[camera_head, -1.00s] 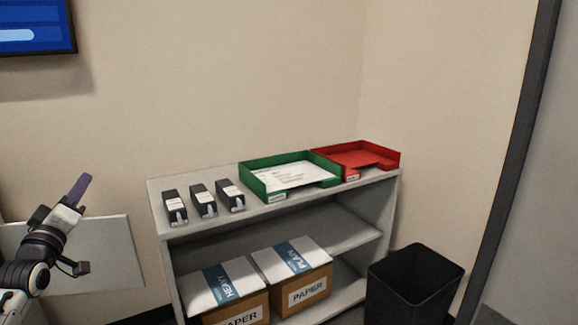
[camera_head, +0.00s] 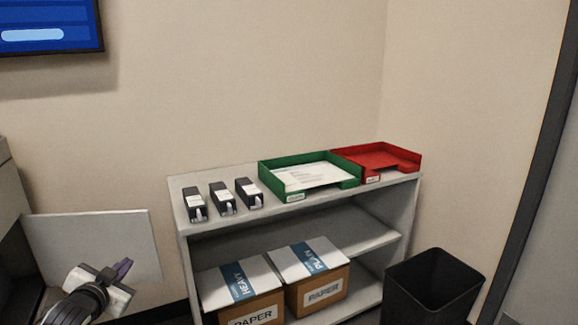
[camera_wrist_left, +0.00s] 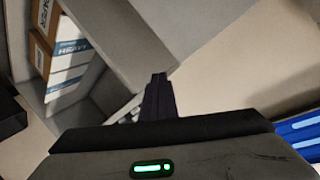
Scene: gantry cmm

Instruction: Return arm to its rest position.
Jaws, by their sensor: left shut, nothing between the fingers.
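My left gripper (camera_head: 122,268) is at the lower left of the head view, low in front of a pale panel. Its purple-tinted fingers are together with nothing between them. In the left wrist view the dark fingers (camera_wrist_left: 158,98) point away from the camera, with the shelf and wall beyond them. The gripper is apart from the shelf unit. My right gripper is not in view.
A grey shelf unit (camera_head: 330,213) holds several black devices, a green tray (camera_head: 273,183) with paper and a red tray (camera_head: 405,160). Paper boxes (camera_head: 323,293) sit below. A black bin (camera_head: 432,290) stands right. A pale panel (camera_head: 95,240) is at left.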

